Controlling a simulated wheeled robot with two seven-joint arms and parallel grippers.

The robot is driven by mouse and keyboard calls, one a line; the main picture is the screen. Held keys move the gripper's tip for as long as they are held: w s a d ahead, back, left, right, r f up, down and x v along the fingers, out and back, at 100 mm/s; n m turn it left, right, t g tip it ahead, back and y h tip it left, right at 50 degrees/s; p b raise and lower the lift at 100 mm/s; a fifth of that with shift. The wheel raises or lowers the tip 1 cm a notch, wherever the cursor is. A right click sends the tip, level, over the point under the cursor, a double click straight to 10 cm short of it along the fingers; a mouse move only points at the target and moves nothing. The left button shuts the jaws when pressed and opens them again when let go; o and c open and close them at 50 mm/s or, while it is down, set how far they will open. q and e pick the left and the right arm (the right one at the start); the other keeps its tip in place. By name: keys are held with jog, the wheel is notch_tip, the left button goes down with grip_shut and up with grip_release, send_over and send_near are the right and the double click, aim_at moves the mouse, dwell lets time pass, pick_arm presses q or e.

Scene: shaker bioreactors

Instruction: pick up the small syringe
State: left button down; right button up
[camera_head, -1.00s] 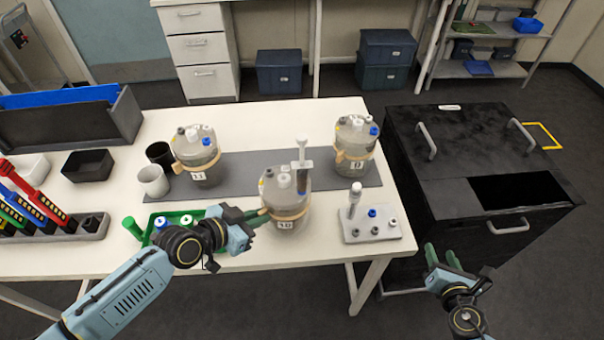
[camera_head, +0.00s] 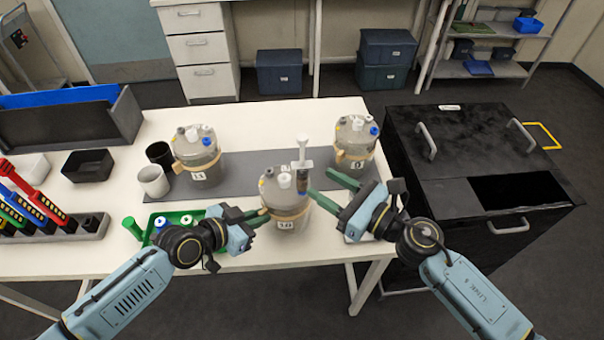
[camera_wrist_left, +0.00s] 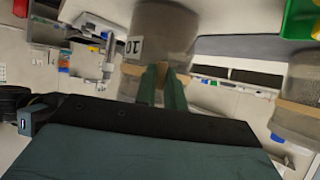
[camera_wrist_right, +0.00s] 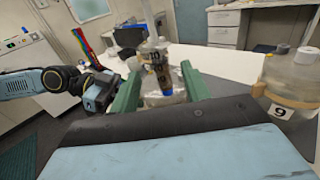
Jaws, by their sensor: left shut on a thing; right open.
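A syringe (camera_head: 303,165) with a white plunger and dark barrel stands upright at the lid of vessel 10 (camera_head: 286,212); it also shows in the right wrist view (camera_wrist_right: 157,66). My right gripper (camera_head: 319,182) is open and empty, its green fingertips just right of this syringe. In the right wrist view the syringe appears between the fingers, apart from them. My left gripper (camera_wrist_left: 165,76) is shut on the tan collar (camera_wrist_left: 167,68) of vessel 10. A second syringe seen earlier in the grey rack is hidden behind my right gripper in the head view.
Vessel 11 (camera_head: 196,158) and vessel 9 (camera_head: 355,146) stand on the grey mat (camera_head: 240,165) behind. Two cups, a green tray (camera_head: 190,216) and a rack of coloured tools are at the left. A black cabinet (camera_head: 470,150) stands right of the table.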

aim_at(302, 164)
jog(key=shift+x, duration=3.45)
jog(key=shift+r, duration=0.1)
grip_shut()
jog(key=shift+r, duration=0.15)
jog(key=shift+s+r, duration=0.1)
jog(key=shift+r, duration=1.5)
jog(key=v, duration=1.8)
jog(key=shift+r, duration=0.1)
pick_arm(q)
jog(key=c, duration=1.4)
grip_release()
